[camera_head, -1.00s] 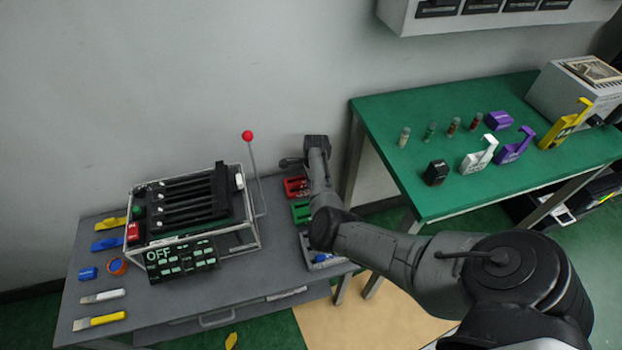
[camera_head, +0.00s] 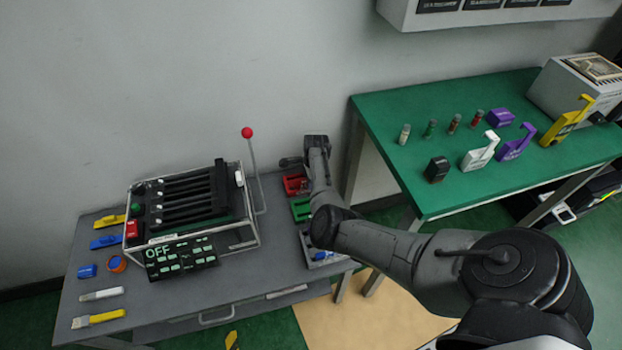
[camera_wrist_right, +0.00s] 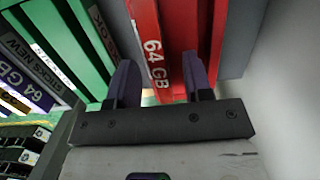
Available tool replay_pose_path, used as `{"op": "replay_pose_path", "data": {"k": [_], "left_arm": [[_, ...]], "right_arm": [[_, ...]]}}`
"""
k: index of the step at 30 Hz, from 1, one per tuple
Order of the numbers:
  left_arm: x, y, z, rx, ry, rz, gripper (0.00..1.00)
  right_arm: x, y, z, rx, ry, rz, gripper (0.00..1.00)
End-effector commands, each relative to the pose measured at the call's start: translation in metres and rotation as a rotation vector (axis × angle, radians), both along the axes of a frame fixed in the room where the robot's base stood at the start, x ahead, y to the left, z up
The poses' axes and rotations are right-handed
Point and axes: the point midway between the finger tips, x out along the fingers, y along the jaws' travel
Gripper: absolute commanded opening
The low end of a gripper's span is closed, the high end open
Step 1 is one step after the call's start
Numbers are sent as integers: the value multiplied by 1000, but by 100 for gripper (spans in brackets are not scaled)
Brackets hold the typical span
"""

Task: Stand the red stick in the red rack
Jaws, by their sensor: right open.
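The red rack (camera_head: 293,185) stands at the back right of the grey bench, partly covered by my right arm in the head view. In the right wrist view my right gripper (camera_wrist_right: 160,66) is open, its two dark fingers pointing at red surfaces. A red face (camera_wrist_right: 150,45) marked "64 GB" shows beyond and between the fingers. I cannot tell whether this face belongs to the rack or to the red stick. The red stick cannot be told apart in the head view, where my right fingers are hidden. My left gripper is not in view.
A green rack (camera_head: 300,209) stands in front of the red one, with another rack nearer the bench's front. A fixture with black bars (camera_head: 190,205), an "OFF" panel and a red-knobbed lever (camera_head: 247,132) stands to the left. The wall rises close behind.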

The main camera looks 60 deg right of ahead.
Motion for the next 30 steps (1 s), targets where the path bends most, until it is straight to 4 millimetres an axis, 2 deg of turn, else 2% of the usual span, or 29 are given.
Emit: {"op": "replay_pose_path", "data": {"k": [5, 21, 30], "left_arm": [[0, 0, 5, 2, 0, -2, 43], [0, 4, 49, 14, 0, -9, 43], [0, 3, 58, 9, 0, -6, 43]], "right_arm": [[0, -1, 9, -1, -1, 0, 46], [-7, -8, 106, -1, -1, 0, 46], [-9, -10, 134, 0, 0, 0, 46]]}}
